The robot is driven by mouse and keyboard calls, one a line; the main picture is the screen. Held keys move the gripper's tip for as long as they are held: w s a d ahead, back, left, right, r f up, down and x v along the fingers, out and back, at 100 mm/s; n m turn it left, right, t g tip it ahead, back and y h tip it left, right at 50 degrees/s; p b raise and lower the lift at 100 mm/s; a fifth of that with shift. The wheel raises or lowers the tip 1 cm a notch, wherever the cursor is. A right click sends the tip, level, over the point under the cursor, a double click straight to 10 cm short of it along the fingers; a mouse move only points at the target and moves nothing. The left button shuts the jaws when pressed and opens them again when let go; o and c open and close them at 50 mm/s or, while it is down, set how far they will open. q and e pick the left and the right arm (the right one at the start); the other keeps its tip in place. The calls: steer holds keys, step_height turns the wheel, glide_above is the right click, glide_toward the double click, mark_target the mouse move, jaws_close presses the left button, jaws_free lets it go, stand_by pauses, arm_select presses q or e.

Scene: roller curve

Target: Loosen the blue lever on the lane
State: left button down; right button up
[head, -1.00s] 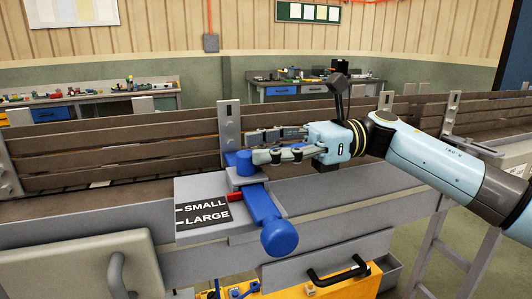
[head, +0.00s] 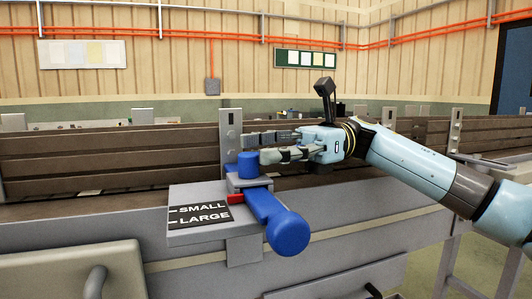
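The blue lever (head: 264,206) lies on a grey bracket at the lane's near side, its round knob end toward me. An upright blue cylinder (head: 248,164) stands at its far end. A red pointer (head: 235,198) beside it lies near a black plate (head: 200,214) marked SMALL and LARGE. My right gripper (head: 258,147) points left above the lever's far end, fingers apart. Its nearer fingertip is close to the cylinder's right side; I cannot tell whether they touch. Nothing shows between the fingers. My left gripper is not in view.
Brown lane boards (head: 100,153) run across behind the lever. A grey slotted upright (head: 231,135) stands just behind the cylinder, close to the fingers. A grey panel with a handle (head: 95,282) is at the lower left. The space in front of the knob is open.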

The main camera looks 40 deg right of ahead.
steer(key=shift+o, duration=0.3)
steer(key=shift+r, duration=0.15)
step_height(320, 180, up, 10)
steer(key=shift+f, duration=0.15)
steer(key=shift+c, duration=0.2)
